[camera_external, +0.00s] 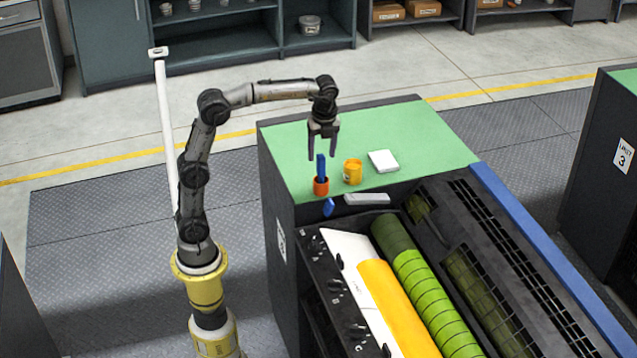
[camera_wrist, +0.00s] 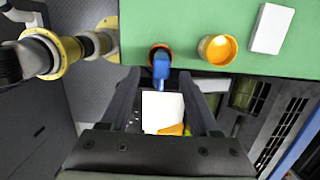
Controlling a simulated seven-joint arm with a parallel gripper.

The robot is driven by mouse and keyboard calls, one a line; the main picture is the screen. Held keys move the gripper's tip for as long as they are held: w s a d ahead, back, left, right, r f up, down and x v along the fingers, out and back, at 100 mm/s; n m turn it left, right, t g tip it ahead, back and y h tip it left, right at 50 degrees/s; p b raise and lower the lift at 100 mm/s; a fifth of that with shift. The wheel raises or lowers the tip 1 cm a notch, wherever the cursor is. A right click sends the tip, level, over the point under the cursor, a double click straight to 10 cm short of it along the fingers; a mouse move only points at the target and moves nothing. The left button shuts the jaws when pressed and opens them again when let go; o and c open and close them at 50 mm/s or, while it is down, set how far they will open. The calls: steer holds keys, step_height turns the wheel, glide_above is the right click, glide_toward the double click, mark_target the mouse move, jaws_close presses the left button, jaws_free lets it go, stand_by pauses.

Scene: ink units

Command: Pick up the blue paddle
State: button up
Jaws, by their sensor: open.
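The blue paddle (camera_external: 320,166) stands upright in a small orange cup (camera_external: 321,187) on the green top of the cabinet. In the wrist view the paddle (camera_wrist: 160,70) rises from the orange cup (camera_wrist: 152,47) and lies between the fingers in the picture. My gripper (camera_external: 323,157) is open and points down, its fingertips near the paddle's upper end in the external view. The gripper (camera_wrist: 159,73) looks empty in the wrist view. I cannot tell whether the paddle's top is between the fingers in depth.
A yellow ink pot (camera_external: 352,173) stands right of the cup, with a white block (camera_external: 383,160) beyond it. A grey bar (camera_external: 367,199) and a small blue piece (camera_external: 328,206) lie at the green top's front edge. The green top (camera_external: 430,135) is clear farther right.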

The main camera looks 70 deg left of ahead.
mark_target(321, 170)
steer(key=shift+w+a+f, duration=0.1)
steer(key=shift+a+f, duration=0.1)
steer(key=shift+f, duration=1.05)
steer(key=shift+s+a+f, duration=0.1)
steer(key=shift+a+f, duration=0.05)
steer(key=shift+f, duration=1.1)
steer(key=shift+w+a+f, duration=0.1)
steer(key=shift+a+f, duration=0.1)
steer(key=shift+f, duration=1.05)
jaws_close()
